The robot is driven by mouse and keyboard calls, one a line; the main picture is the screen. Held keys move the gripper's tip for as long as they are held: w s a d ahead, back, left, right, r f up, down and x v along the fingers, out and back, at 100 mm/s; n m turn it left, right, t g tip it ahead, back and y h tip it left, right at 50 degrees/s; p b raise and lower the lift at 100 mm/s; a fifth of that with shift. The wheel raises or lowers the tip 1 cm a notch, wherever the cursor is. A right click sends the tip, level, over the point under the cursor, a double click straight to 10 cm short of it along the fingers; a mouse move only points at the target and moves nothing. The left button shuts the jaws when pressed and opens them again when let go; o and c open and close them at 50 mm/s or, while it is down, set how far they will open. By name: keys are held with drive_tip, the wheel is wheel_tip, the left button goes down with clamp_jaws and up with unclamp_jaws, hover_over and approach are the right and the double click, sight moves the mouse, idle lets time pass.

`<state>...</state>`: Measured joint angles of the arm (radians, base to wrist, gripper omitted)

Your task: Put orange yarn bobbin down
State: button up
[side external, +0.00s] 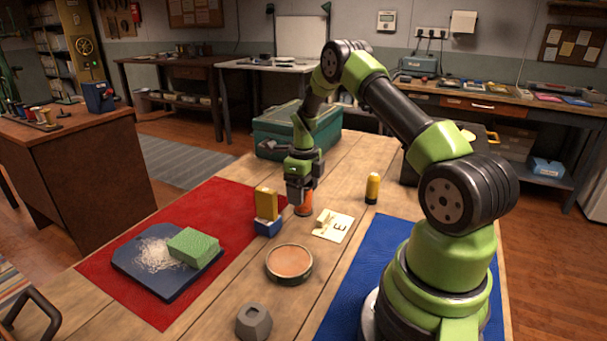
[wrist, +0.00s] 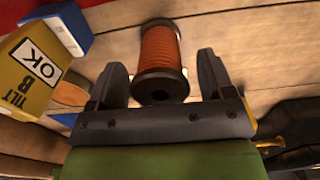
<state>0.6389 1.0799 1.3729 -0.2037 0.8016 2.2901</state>
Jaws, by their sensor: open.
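The orange yarn bobbin (wrist: 160,52) has dark end flanges and lies between the two jaws in the wrist view, with a gap on either side. In the side view the bobbin (side external: 304,203) shows as an orange shape on the wooden table, below and between the fingers. My gripper (side external: 300,192) points down around it, its jaws apart. The gripper (wrist: 160,80) is open in the wrist view. Its fingers and body hide part of the bobbin in the side view.
A yellow block (side external: 266,203) on a blue block (side external: 268,228) stands close left of my gripper. A round dish (side external: 289,263) is in front; a green case (side external: 270,135) is behind.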

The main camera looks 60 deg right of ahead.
drive_tip(key=a+r+n+t, duration=0.1)
drive_tip(key=a+r+n, duration=0.2)
drive_tip(key=r, duration=0.6)
drive_tip(key=a+r+n, duration=0.3)
drive_tip(key=r, duration=0.7)
drive_tip(key=s+a+r+n+t, duration=0.35)
drive_tip(key=a+r+n, duration=0.35)
drive_tip(key=a+n, duration=0.3)
drive_tip(key=s+a+n+t+y, duration=0.2)
drive_tip(key=s+a+n, duration=0.7)
drive_tip(key=s+n, duration=0.4)
drive_tip(key=n, duration=0.3)
drive_tip(key=shift+a+r+t, duration=0.35)
drive_tip(key=shift+a+r, duration=0.05)
drive_tip(key=shift+s, duration=0.1)
